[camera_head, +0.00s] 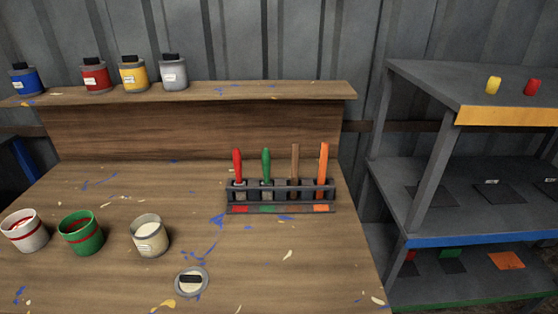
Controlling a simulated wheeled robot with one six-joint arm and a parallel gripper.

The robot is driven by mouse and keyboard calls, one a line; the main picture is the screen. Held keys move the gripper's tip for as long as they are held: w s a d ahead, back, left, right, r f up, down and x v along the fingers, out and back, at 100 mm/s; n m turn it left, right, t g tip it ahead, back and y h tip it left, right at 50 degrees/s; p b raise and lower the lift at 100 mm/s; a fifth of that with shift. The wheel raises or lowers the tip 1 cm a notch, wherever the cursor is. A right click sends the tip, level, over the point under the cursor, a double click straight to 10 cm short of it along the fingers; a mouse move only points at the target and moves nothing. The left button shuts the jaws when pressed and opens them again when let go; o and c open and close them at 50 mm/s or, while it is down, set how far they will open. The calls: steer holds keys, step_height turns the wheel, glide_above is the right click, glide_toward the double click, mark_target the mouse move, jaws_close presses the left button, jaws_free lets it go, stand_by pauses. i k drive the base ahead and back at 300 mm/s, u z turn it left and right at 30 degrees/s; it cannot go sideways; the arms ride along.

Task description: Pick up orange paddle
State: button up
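The orange paddle (323,168) stands upright, tilted slightly, in the rightmost slot of a dark rack (280,193) on the wooden bench. Its orange handle points up, and its lower part is partly hidden by the rack's front bar. An orange patch marks the rack's base below it. To its left in the rack stand a brown paddle (295,165), a green paddle (266,163) and a red paddle (237,165). My gripper is not in view.
Several paint cans, including a grey one (173,73), stand on the bench's raised shelf (220,93). A white bucket (24,231), green bucket (81,233), cream can (150,236) and lid (191,282) occupy the left front. A grey shelf unit (432,170) stands right. Bench space before the rack is clear.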

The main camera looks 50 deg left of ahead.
mark_target(326, 145)
steer(key=u, duration=0.95)
steer(key=i, duration=0.9)
steer(key=u, duration=0.9)
